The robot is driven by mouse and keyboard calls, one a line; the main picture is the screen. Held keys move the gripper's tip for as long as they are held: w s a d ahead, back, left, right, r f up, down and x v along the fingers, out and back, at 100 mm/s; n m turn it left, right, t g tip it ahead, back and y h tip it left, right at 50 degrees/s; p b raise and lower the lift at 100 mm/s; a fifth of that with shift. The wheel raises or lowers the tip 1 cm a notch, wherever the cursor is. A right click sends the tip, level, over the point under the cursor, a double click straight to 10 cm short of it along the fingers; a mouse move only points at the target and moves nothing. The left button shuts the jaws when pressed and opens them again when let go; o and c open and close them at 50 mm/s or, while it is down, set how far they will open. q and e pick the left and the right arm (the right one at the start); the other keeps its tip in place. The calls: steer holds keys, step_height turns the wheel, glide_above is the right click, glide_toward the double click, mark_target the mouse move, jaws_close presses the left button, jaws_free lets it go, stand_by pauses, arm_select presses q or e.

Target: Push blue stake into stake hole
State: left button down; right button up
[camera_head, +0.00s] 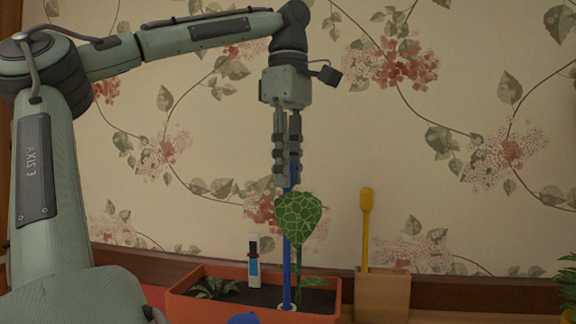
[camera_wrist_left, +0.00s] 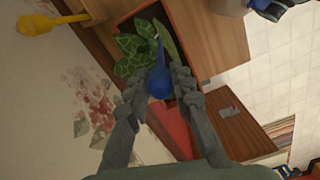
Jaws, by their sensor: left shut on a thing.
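In the head view my left gripper (camera_head: 287,180) points straight down, shut on the top of the blue stake (camera_head: 287,262). How deep the tip sits is hidden. A large patterned leaf (camera_head: 299,219) partly covers the stake just below my fingers. In the left wrist view the stake's round blue top (camera_wrist_left: 160,83) shows between the fingertips (camera_wrist_left: 162,93). My right gripper is out of view.
A wooden holder (camera_head: 382,298) with a yellow tool (camera_head: 366,225) stands to the right. The papered wall (camera_head: 440,180) is close behind.

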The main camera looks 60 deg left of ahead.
mark_target(288, 190)
arm_select(q)
steer(key=shift+f+b, duration=1.4)
steer(key=shift+f, duration=1.35)
steer(key=c, duration=1.2)
jaws_free()
step_height(288, 190, up, 8)
steer(key=shift+f, duration=0.25)
